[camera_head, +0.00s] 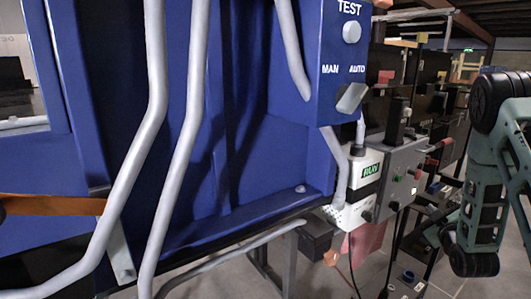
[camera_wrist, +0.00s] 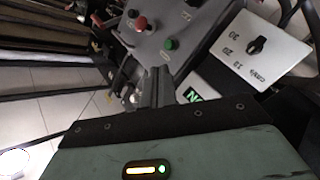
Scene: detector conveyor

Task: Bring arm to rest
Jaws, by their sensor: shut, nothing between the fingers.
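My gripper (camera_wrist: 158,88) shows in the wrist view as dark narrow fingers beyond the green wrist housing. The fingers are together and hold nothing. They point towards a grey control box (camera_wrist: 150,35) with a red button (camera_wrist: 139,24) and a green button (camera_wrist: 171,44). I cannot tell the distance between fingers and box. In the head view my green and black arm is bent at the right edge, right of the grey control box (camera_head: 397,175). My fingers cannot be made out there.
A blue machine frame (camera_head: 275,150) with grey bent tubes fills the left of the head view. Its TEST panel (camera_head: 345,60) has a MAN/AUTO switch. A white box (camera_head: 355,180) marked RUN sits beside the grey box. Loaded shelves (camera_head: 440,80) stand behind. Tiled floor shows below.

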